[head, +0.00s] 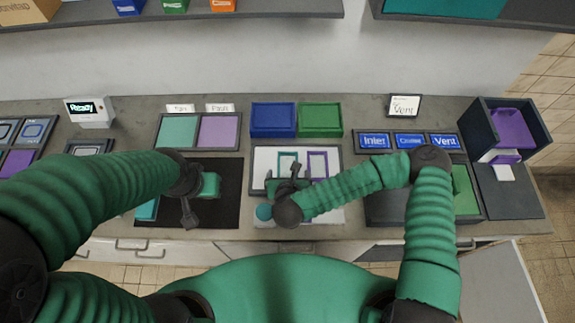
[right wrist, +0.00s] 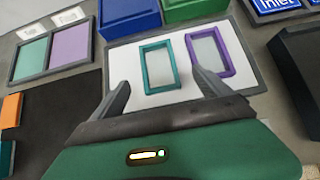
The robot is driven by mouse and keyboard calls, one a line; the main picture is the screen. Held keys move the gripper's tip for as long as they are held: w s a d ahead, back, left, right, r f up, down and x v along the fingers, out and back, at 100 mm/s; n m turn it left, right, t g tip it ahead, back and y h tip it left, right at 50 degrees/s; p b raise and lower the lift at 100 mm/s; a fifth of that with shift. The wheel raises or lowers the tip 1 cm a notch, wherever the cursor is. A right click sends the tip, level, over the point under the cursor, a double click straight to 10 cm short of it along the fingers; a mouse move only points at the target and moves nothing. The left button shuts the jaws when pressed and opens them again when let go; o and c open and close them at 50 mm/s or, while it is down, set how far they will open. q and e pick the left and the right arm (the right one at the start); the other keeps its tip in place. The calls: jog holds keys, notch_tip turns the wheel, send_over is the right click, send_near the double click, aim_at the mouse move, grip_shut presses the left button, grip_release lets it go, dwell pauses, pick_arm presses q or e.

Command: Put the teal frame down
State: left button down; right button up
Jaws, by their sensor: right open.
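The teal frame (right wrist: 143,68) lies flat on a white board (right wrist: 122,62), left of a purple frame (right wrist: 229,52). In the head view the teal frame (head: 288,153) is partly covered by my right gripper (head: 287,178). In the right wrist view my right gripper (right wrist: 161,82) is open, with one finger to the left of the teal frame and the other over the purple frame's near side. Nothing is held between the fingers. My left gripper (head: 188,207) is over a black mat (head: 225,190) at the left; its jaws do not show clearly.
Blue (head: 273,119) and green (head: 321,118) trays stand behind the board. Teal (head: 178,131) and purple (head: 219,130) panels lie at the back left. A dark open box (head: 505,122) stands far right, and a dark tray (head: 385,207) sits right of the board.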

aim_at(288, 166)
jog(key=shift+x, duration=1.15)
jog(key=p+x, duration=0.1)
jog(key=x, duration=0.4)
jog(key=shift+w+a+r+p, duration=0.1)
jog(key=shift+w+r+p, duration=0.1)
jog(key=shift+p, duration=0.1)
jog(key=c, duration=1.7)
